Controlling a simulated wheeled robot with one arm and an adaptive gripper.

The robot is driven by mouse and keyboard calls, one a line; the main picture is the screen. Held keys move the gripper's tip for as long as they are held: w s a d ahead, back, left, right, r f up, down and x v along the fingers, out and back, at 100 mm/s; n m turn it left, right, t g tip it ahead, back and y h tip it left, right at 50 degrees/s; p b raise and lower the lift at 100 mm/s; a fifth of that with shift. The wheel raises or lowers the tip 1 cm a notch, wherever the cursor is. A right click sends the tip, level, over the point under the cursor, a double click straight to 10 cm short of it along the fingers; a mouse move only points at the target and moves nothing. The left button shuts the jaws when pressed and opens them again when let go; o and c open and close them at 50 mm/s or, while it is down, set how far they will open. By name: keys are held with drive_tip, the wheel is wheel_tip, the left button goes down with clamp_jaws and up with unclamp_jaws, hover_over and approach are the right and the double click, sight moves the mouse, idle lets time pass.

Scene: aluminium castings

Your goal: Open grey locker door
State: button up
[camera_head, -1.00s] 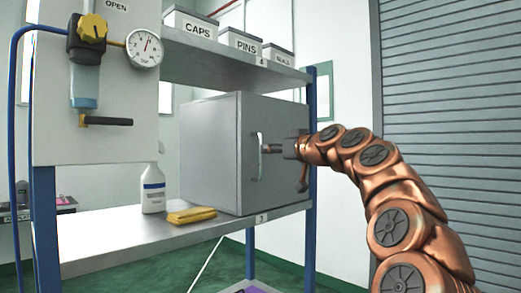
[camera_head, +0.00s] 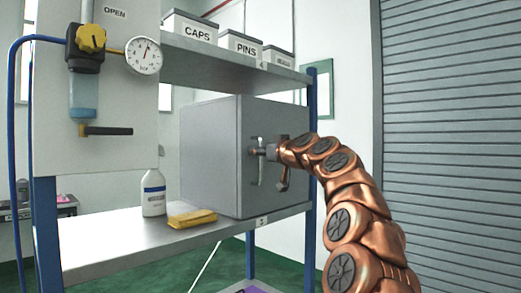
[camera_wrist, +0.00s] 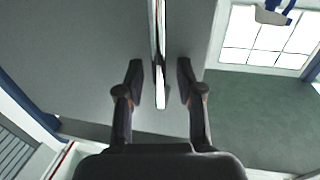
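The grey locker (camera_head: 208,150) stands on the middle shelf in the head view. Its door (camera_head: 282,185) is the face on the right and looks closed. A pale vertical bar handle (camera_head: 262,172) sits near the door's left edge. My gripper (camera_head: 257,151) is at the handle's upper part and hides some of it. In the wrist view my gripper (camera_wrist: 160,80) is open, one finger on each side of the handle (camera_wrist: 160,50), with a gap on both sides. The door surface (camera_wrist: 185,25) lies behind the handle.
A white bottle (camera_head: 153,192) and a yellow item (camera_head: 192,218) stand on the shelf (camera_head: 110,238) left of the locker. Labelled bins (camera_head: 240,43) sit on the shelf above. A panel with a gauge (camera_head: 144,55) is at left. A grey shutter (camera_head: 450,150) is at right.

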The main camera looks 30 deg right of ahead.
clamp_jaws()
idle(0.3)
idle(0.5)
